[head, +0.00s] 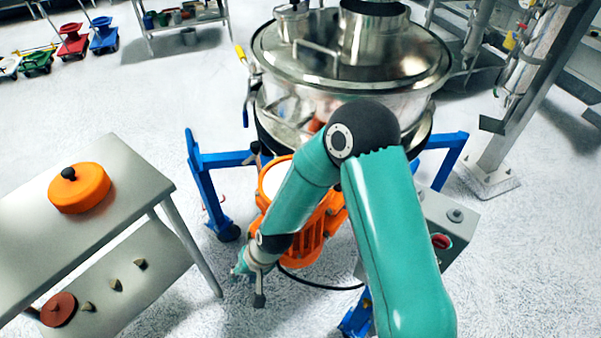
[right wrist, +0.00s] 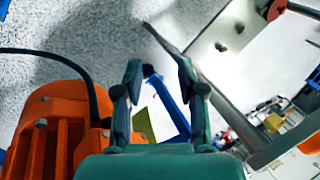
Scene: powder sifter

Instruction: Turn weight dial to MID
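The sifter (head: 350,75) is a round steel vessel on blue legs. Under it is an orange ribbed motor (head: 312,238) with a pale round face at its upper left, partly behind my right arm. It also fills the lower left of the right wrist view (right wrist: 60,125). I cannot make out a marked weight dial or a MID label in either view. My right gripper (head: 250,287) is low, to the left of the motor and apart from it. In the right wrist view its fingers (right wrist: 158,72) are spread, with nothing gripped between them. My left gripper is not in view.
A metal table (head: 125,160) at left bears an orange round cover with a black knob (head: 79,188). Its lower shelf holds a dark red disc (head: 58,309) and several small pieces. A grey control box (head: 447,225) stands right of the motor. A black cable (head: 320,286) crosses the floor.

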